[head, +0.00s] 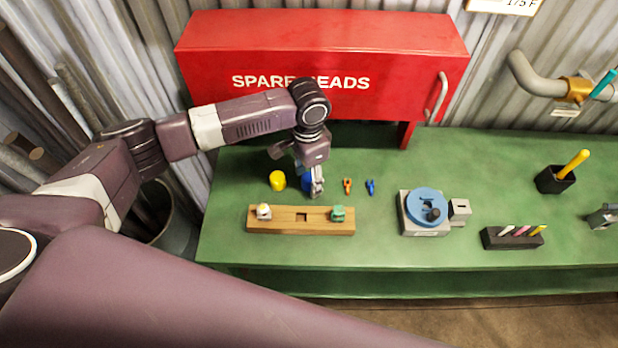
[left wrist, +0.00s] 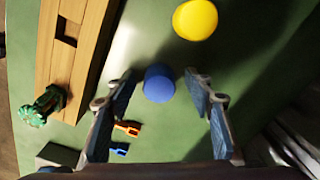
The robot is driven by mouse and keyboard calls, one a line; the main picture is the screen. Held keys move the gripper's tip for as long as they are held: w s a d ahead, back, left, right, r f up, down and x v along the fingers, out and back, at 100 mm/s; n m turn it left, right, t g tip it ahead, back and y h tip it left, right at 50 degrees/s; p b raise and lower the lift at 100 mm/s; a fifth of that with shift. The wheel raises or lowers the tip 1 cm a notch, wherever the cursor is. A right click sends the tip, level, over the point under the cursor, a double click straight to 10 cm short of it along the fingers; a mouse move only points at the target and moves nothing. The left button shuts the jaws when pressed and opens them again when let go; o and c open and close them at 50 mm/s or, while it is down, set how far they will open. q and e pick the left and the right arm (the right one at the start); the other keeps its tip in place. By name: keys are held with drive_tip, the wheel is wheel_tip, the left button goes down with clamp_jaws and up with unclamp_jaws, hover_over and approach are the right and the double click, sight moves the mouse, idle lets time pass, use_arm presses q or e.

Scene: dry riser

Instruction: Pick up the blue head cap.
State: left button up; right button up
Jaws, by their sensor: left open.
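The blue head cap (left wrist: 158,83) is a small round cap standing on the green bench top. In the left wrist view it lies between the fingertips of my left gripper (left wrist: 160,76), with a gap to each finger. My left gripper is open and holds nothing. In the head view the gripper (head: 313,184) points down over the bench and partly hides the blue cap (head: 305,185). My right gripper is not in view.
A yellow cap (head: 277,181) stands left of the blue one. A wooden block (head: 285,226) with two small heads lies in front. Small orange (head: 347,186) and blue (head: 370,187) clips lie to the right. The red cabinet (head: 320,50) stands behind.

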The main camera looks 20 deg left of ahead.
use_arm(q)
drive_tip(key=c, duration=0.8)
drive_tip(key=shift+r, duration=0.1)
drive_tip(key=shift+c, duration=0.2)
